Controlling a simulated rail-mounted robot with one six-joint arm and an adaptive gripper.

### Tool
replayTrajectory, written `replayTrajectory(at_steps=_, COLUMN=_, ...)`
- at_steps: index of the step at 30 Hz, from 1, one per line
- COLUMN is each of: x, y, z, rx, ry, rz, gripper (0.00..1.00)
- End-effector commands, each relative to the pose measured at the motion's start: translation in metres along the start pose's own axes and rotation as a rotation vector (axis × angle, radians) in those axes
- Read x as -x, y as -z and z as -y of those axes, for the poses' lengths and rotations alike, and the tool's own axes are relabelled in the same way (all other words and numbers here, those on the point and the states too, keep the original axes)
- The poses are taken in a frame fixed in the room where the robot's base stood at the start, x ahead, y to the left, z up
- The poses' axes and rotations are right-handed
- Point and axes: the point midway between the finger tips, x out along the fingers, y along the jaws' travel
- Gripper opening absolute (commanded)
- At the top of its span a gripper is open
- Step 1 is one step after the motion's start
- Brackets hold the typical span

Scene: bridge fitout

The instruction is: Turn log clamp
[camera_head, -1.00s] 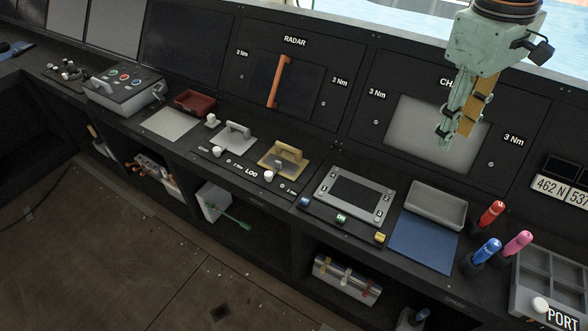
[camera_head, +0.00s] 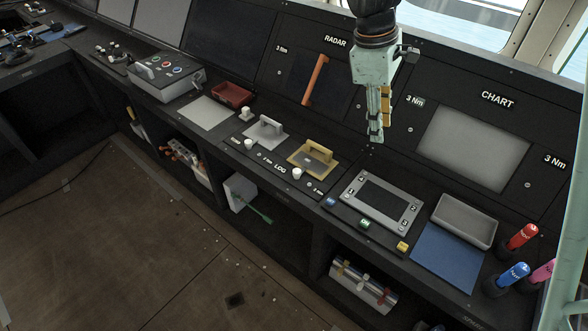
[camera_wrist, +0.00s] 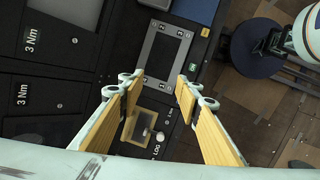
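The LOG label (camera_head: 282,168) is on the console ledge, with a white knob (camera_head: 297,174) at its right end. Behind that knob lies a yellow plate with a raised yellow handle (camera_head: 318,150). The yellow plate (camera_wrist: 145,118) and white knob (camera_wrist: 160,135) also show low between the fingers in the wrist view. I cannot tell which part is the clamp itself. My gripper (camera_head: 377,138) points down, empty, above the ledge and to the right of the yellow plate. The wrist view shows my gripper (camera_wrist: 158,88) open, its wood-coloured fingers well apart.
A grey plate with a handle (camera_head: 264,132) and another white knob (camera_head: 248,144) sit left of the yellow plate. A grey framed panel (camera_head: 381,202) lies to the right. The upright radar panel has an orange bar (camera_head: 316,80). A grey tray (camera_head: 464,219) stands further right.

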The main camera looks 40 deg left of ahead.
Motion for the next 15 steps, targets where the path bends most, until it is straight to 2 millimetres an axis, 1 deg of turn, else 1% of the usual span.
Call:
replayTrajectory(at_steps=1, x=-0.005, y=0.017, z=0.000, rx=0.035, ry=-0.004, rz=0.006, gripper=0.31)
replayTrajectory(at_steps=9, x=-0.028, y=0.098, z=0.002, rx=0.223, ry=-0.032, rz=0.040, gripper=0.31)
replayTrajectory(at_steps=11, x=-0.034, y=0.116, z=0.005, rx=0.266, ry=-0.039, rz=0.048, gripper=0.31)
replayTrajectory(at_steps=15, x=-0.046, y=0.159, z=0.012, rx=0.362, ry=-0.055, rz=0.066, gripper=0.31)
